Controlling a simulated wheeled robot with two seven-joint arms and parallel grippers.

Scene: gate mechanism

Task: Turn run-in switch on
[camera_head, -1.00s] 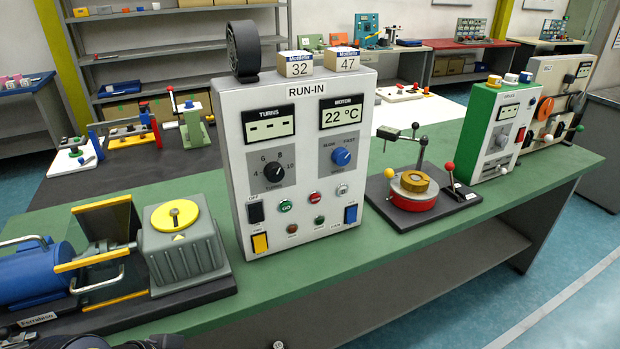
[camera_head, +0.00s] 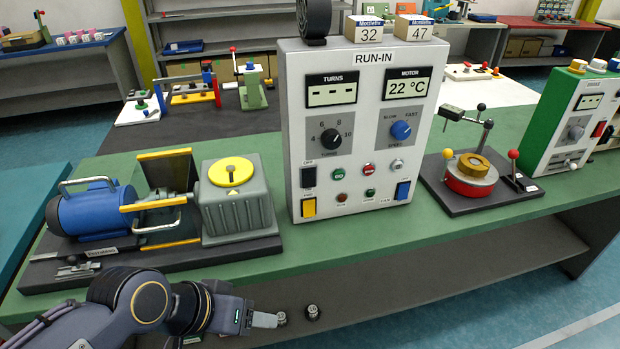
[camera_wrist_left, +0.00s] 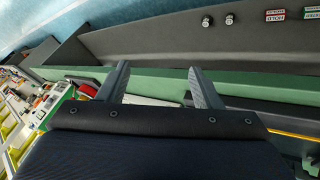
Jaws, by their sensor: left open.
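The grey RUN-IN panel (camera_head: 372,140) stands upright on the green bench. A black rocker switch (camera_head: 308,177) is at its lower left, under a small OFF label. A yellow switch (camera_head: 308,208) sits below it, and a blue switch (camera_head: 402,190) is at the lower right. I cannot read which label belongs to the run-in switch. The turns display shows dashes. My left gripper (camera_head: 267,320) is below and in front of the bench edge, apart from the panel. In the left wrist view its two fingers (camera_wrist_left: 160,85) are spread and empty. My right gripper is not seen.
A blue motor with a grey gearbox (camera_head: 235,205) stands left of the panel. A red-and-brass fixture (camera_head: 470,178) and a green panel (camera_head: 570,115) stand to the right. The bench's front edge (camera_head: 380,222) lies between my left gripper and the panel.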

